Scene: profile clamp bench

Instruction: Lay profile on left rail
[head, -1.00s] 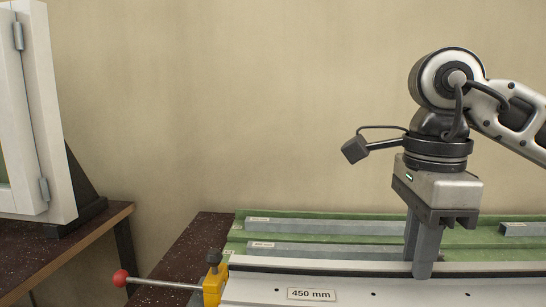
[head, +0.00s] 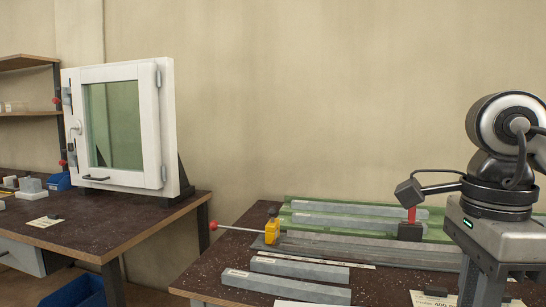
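Grey labelled profiles lie in the green rack (head: 440,237) at the back; one is the back profile (head: 360,209). Two shorter grey bars, the upper bar (head: 300,268) and the lower bar (head: 285,287), lie in front on the dark bench. Between rack and bars runs a long grey rail (head: 350,247), with a yellow clamp (head: 272,231) at its left end and a dark block with a red top (head: 410,229) further right. My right gripper (head: 482,285) points down at the right; its lower end is near the picture's bottom edge, so its opening is unclear. My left gripper is out of view.
A second bench (head: 80,225) at left carries a white window frame (head: 160,120), small parts and a blue bin (head: 60,181). A red-knobbed rod (head: 232,229) sticks out left from the clamp. A paper label (head: 430,299) lies on the front right. A gap separates the benches.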

